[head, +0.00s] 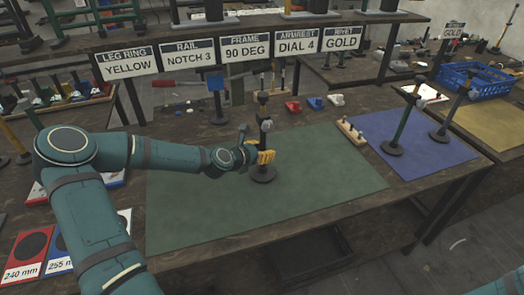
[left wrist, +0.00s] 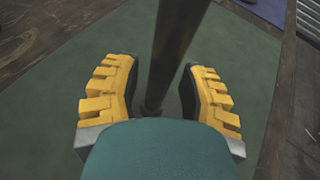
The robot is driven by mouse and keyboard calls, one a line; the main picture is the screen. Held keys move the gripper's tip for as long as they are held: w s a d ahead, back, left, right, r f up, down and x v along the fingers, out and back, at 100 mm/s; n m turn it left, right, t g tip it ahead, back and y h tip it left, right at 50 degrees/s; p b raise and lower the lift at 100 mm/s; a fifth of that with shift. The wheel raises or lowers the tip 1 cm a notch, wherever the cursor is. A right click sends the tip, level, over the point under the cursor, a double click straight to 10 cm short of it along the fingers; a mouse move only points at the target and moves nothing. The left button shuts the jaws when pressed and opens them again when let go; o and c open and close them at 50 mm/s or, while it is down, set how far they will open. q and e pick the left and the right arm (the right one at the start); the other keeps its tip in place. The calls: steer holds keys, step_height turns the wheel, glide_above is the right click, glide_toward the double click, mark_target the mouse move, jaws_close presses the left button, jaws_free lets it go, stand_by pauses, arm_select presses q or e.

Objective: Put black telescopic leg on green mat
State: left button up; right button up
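The black telescopic leg (head: 265,126) stands upright with its round black base (head: 263,175) on the green mat (head: 200,215). Its dark pole (left wrist: 177,40) also shows in the left wrist view, running between the yellow fingers. My left gripper (head: 263,157) is at the lower part of the leg, just above the base, and hides part of the pole. In the left wrist view my left gripper (left wrist: 165,95) is open, with a gap between the pole and each finger pad. My right gripper is not in view.
A blue mat (head: 435,155) at the right holds a green leg (head: 403,120) and a dark leg (head: 455,105). A peg block (head: 350,132) stands at the green mat's right back edge. Small red (head: 293,107) and blue parts lie behind. The front of the green mat is clear.

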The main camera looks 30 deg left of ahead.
arm_select(q)
steer(key=shift+r, duration=0.2)
steer(key=p+v, duration=0.4)
steer(key=v, duration=0.8)
steer(key=d+f+m+g+h, duration=0.1)
steer(key=d+f+m+g, duration=0.1)
steer(key=d, duration=0.5)
steer(key=s+d+f+m+g+h, duration=0.1)
steer(key=d+f+m+g, duration=0.1)
steer(key=d+f+m, duration=0.3)
steer(key=s+d+f+m+g+h, duration=0.1)
steer(key=d+f+m+h, duration=0.1)
steer(key=d+f+m, duration=0.2)
steer(key=shift+s+d+f+m+g, duration=0.15)
steer(key=shift+d+m, duration=0.4)
steer(key=shift+d, duration=0.6)
steer(key=shift+s+d+f+m+g, duration=0.1)
steer(key=shift+d+m+g, duration=0.15)
steer(key=shift+d+m, duration=0.65)
steer(key=s+d+f+m+g+y, duration=0.1)
steer(key=s+d+f+m+g, duration=0.2)
steer(key=s+m, duration=0.3)
steer(key=s+d+f+m+g+y, duration=0.1)
steer(key=s+d+f+m+g, duration=0.2)
steer(key=m, duration=0.9)
steer(key=s+d+f, duration=0.2)
steer(key=s, duration=0.1)
steer(key=shift+s+f, duration=0.15)
steer(key=shift+f, duration=0.1)
steer(key=shift+m, duration=0.25)
